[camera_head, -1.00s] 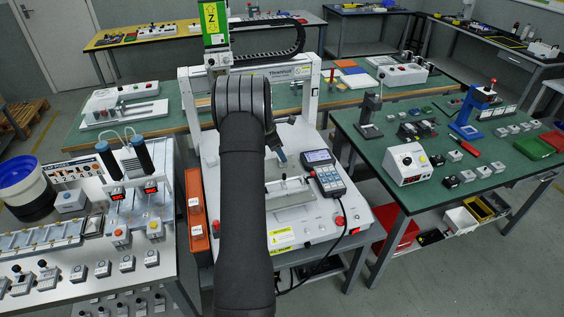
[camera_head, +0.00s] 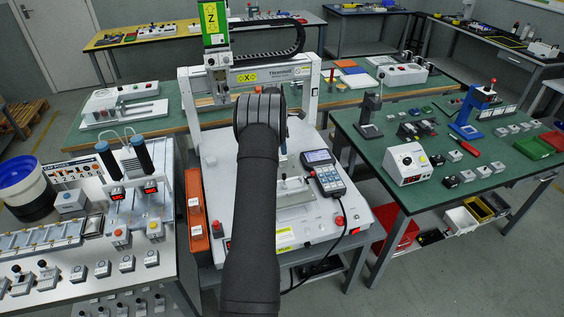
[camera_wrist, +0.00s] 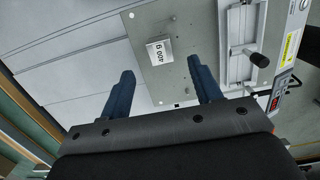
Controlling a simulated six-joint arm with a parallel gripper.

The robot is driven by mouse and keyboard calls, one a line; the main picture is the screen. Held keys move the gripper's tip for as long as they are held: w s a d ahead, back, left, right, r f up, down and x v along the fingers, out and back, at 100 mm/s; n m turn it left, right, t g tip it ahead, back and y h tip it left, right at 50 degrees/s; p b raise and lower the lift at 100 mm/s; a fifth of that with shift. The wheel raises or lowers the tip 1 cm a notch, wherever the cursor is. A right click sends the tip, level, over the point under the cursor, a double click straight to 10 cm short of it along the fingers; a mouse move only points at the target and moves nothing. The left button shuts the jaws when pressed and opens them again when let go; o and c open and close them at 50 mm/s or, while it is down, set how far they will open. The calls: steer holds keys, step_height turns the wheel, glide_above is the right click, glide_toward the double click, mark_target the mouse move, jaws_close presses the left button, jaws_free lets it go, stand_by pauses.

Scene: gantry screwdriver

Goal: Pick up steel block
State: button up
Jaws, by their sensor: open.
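The steel block is a small silvery block (camera_wrist: 162,51) marked "400 g" in the wrist view. It rests on a light grey plate (camera_wrist: 141,27) with small holes. My gripper (camera_wrist: 162,78) is open, with two dark blue fingers set wide apart. The block lies beyond the fingertips, roughly midway between them, and nothing is between the fingers. In the head view my arm hides the block and most of the gripper.
A clamp fixture with a black knob (camera_wrist: 259,60) stands right of the block. In the head view a keypad pendant (camera_head: 326,174) lies right of my arm, and an orange bin (camera_head: 197,229) is at the left. The gantry (camera_head: 250,76) rises behind.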

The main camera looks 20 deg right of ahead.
steer(key=f, duration=0.8)
steer(key=shift+d, duration=0.3)
steer(key=shift+r, duration=0.1)
jaws_close()
